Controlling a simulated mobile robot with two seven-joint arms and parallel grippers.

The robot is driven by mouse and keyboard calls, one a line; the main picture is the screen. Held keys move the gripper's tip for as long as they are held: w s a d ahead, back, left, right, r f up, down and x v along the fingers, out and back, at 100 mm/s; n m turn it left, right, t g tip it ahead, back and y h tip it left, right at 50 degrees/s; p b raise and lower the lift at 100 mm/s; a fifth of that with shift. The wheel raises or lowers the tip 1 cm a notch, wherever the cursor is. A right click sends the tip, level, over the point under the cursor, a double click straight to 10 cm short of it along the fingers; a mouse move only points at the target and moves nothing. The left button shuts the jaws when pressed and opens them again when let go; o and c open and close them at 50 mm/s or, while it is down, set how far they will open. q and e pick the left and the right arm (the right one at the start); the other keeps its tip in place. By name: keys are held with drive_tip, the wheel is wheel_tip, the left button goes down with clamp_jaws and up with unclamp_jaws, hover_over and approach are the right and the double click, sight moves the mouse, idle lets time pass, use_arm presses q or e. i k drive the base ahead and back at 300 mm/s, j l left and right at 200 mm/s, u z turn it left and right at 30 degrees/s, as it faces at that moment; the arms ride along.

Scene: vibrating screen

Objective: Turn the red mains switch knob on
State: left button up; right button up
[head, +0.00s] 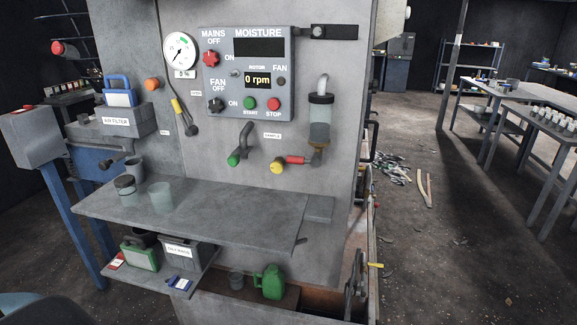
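The red mains switch knob (211,59) is at the upper left of the grey control panel (285,101) in the head view. "MAINS OFF" is printed above it and "ON" to its lower right. The knob is too small to tell which way it points. The moisture display (259,47) on the panel is dark, and the rotor display (257,79) reads 0 rpm. Neither of my grippers is in view, and nothing covers the knob.
A black fan knob (215,104) sits below the red one, with green start (250,103) and red stop (273,104) buttons to its right. A gauge (180,53) is left of the panel. A shelf (255,225) with cups juts out below.

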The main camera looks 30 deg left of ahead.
sight(211, 58)
drive_tip(key=u, duration=1.35)
